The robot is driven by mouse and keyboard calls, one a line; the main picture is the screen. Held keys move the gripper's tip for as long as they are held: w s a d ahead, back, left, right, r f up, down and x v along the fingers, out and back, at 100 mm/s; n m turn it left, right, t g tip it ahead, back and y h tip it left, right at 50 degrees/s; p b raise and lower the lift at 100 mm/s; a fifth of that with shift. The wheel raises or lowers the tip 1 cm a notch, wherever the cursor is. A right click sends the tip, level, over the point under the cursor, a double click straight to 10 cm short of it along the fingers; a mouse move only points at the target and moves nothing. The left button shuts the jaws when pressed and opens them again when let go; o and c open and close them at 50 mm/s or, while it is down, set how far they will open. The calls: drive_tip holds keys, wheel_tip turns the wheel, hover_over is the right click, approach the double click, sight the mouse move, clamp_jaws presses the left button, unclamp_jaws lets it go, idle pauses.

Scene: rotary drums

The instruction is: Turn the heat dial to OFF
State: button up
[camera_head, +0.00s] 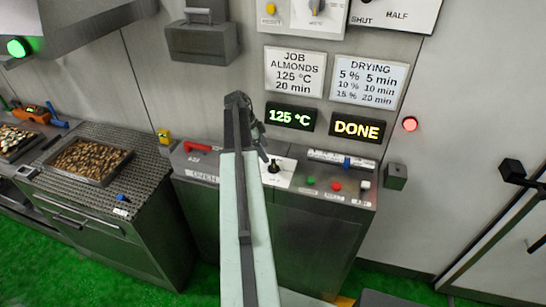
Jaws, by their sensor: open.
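A black knob (273,168) stands on a white plate on top of the console (330,190), just right of my arm. A second dial (316,6), grey, is on a white wall panel at the top edge, partly cut off. The labels of both are too small or cut off to read, so I cannot tell which is the heat dial. My gripper (263,147) points down, open, partly hidden behind my arm, just above and behind the black knob. I cannot see anything in it. The temperature display (290,117) reads 125 °C, and another display (357,129) reads DONE.
A red handle (203,147) lies at the console's left. Green and red buttons (336,186) and a blue slider (347,163) are at its right. A tray of almonds (90,160) sits on the left counter. A grey box (202,40) juts from the wall.

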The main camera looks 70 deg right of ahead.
sight(273, 163)
drive_tip(key=b+x, duration=0.7)
drive_tip(key=x, duration=0.1)
drive_tip(key=shift+s+d+b, duration=0.1)
drive_tip(key=shift+s+b, duration=0.05)
drive_tip(key=shift+b, duration=0.15)
drive_tip(key=shift+r, duration=0.1)
drive_tip(key=c, duration=1.4)
